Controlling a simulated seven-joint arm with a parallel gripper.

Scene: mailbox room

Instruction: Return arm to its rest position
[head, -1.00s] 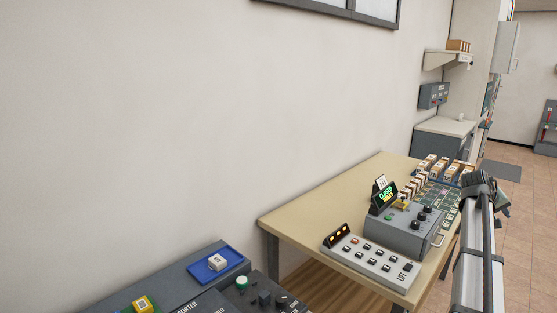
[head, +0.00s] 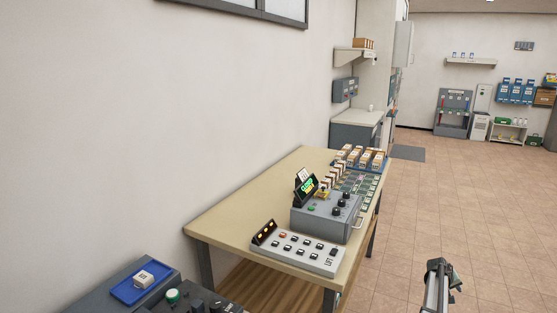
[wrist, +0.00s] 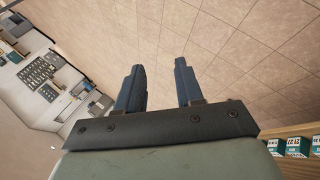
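My arm shows at the lower right of the head view, with its dark end (head: 440,272) over the tiled floor and clear of the table. In the wrist view, my gripper (wrist: 158,85) has its two blue-grey fingers apart, with only floor tiles between them. It is open and empty.
The wooden table (head: 225,225) bears a grey control box (head: 320,220), a white button panel (head: 297,253) and several small boxes. A blue tray (head: 127,292) with a white block (head: 144,279) is at the lower left. The floor (head: 480,200) to the right is open.

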